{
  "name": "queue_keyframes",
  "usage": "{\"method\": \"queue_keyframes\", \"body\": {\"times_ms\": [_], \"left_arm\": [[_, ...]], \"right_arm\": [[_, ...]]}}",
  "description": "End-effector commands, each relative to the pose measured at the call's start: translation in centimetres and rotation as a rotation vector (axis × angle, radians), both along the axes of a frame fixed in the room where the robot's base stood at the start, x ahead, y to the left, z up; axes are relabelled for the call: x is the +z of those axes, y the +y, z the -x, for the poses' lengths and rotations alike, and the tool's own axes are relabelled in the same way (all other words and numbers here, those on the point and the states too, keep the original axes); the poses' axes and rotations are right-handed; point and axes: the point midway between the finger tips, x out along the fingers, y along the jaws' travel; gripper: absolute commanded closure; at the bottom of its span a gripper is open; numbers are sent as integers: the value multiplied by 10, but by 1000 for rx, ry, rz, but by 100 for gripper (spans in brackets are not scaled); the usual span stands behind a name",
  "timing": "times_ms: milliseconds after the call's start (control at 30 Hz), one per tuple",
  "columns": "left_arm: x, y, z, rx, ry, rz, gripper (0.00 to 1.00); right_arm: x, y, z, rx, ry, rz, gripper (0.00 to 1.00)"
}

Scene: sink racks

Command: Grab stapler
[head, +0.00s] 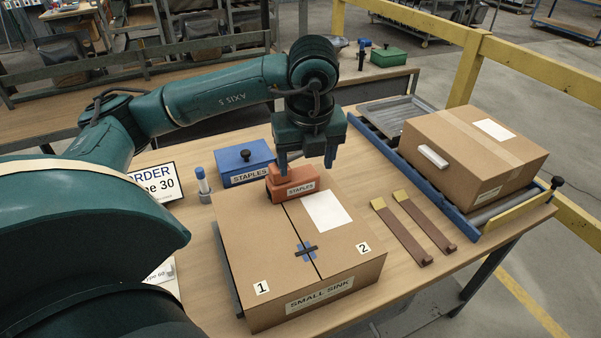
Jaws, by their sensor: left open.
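I cannot tell whether the fingers touch the stapler. My right gripper is not in view.
A blue box (243,160) labelled "STAPLES" stands behind the stapler. A marker-like cylinder (203,182) and an order sign (160,184) stand left. Two brown strips (428,230) lie right. Another cardboard box (460,165) rests on a roller conveyor (505,215).

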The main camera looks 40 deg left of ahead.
Motion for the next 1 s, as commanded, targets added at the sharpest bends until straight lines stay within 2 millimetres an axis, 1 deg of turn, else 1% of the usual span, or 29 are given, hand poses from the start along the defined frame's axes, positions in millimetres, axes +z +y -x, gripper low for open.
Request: {"method": "queue_keyframes", "body": {"times_ms": [33, 100, 167, 200, 267, 333, 433, 500, 533, 600, 833, 1000], "left_arm": [[14, 19, -2, 70, -34, -64, 35], [24, 35, -2, 137, -61, -122, 35], [26, 43, -2, 170, -72, -149, 35], [24, 46, -2, 182, -77, -157, 35], [16, 50, -3, 189, -78, -163, 35], [3, 53, -5, 190, -75, -162, 35], [-14, 59, -9, 188, -75, -159, 35], [-25, 63, -10, 187, -75, -159, 35], [-25, 65, -11, 187, -75, -161, 35], [-31, 69, -13, 187, -75, -161, 35], [-47, 74, -16, 184, -75, -159, 35], [-71, 83, -20, 185, -74, -159, 35]], "right_arm": [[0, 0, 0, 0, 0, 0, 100], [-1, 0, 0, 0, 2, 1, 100], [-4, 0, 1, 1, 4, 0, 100], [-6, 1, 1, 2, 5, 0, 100], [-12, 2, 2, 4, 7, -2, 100], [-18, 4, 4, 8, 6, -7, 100], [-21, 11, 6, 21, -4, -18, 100], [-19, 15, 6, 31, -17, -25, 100], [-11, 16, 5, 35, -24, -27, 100], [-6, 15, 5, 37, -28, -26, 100], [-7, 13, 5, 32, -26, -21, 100], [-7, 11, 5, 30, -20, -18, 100]]}}
